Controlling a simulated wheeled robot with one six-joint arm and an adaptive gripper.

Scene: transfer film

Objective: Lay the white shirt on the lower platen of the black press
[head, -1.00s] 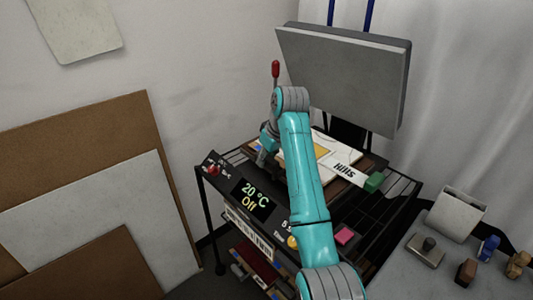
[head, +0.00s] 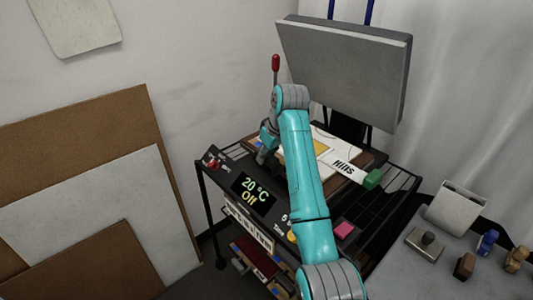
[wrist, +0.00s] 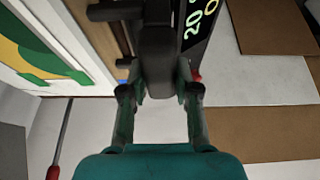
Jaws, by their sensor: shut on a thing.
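The white shirt (head: 322,135), with a yellow print, lies on the wood-edged lower platen (head: 357,178) of the black press. My arm crosses in front and hides part of it. The white and yellow-green print (wrist: 40,48) also shows at the left in the wrist view. My gripper (head: 263,150) is at the left front corner of the platen, beside the shirt. In the wrist view my gripper (wrist: 160,92) is shut on a dark grey handle-like part (wrist: 158,45). What this part belongs to is partly hidden.
The grey upper platen (head: 345,75) stands raised and tilted above. A red-tipped lever (head: 275,64) rises at the left. A control panel (head: 254,192) reads 20 °C, Off. Boards (head: 110,205) lean at the left. A side table (head: 400,262) with small tools is at the right.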

